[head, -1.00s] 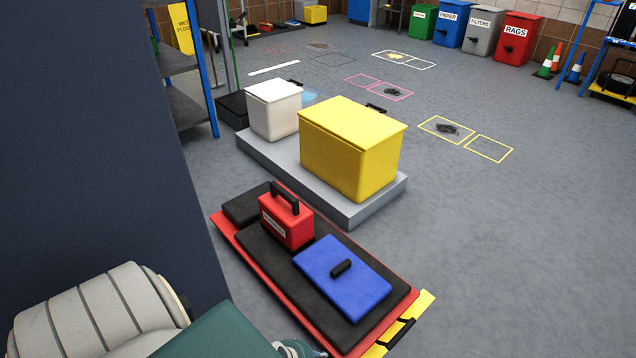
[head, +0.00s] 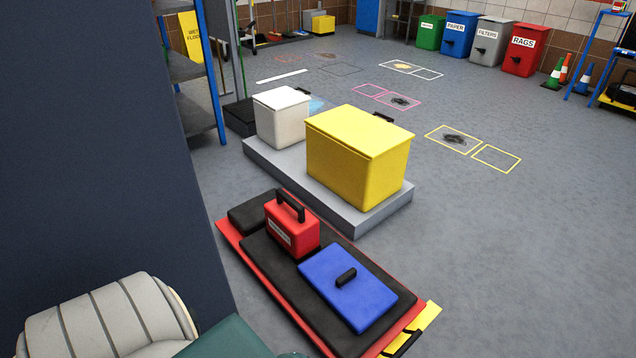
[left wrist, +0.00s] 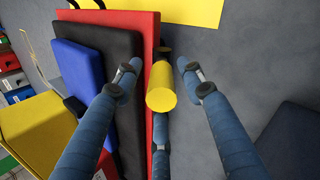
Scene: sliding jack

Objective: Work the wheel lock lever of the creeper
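The creeper (head: 228,234) is a red board with black pads, on the floor at bottom centre in the head view. In the left wrist view its red edge (left wrist: 151,45) runs up the middle. A yellow cylinder (left wrist: 161,90), seemingly the lever's grip, stands out beside that edge. My left gripper (left wrist: 160,76) is open, with one blue finger on each side of the yellow cylinder; neither finger clearly touches it. In the head view only part of my arm shows at the bottom left, and its gripper is hidden. My right gripper is out of view.
A red case (head: 292,230) and a blue flat box (head: 350,290) lie on the creeper. Behind it, a grey platform (head: 362,221) bears a yellow box (head: 358,160) and a white box (head: 280,118). A dark panel (head: 90,150) stands at left.

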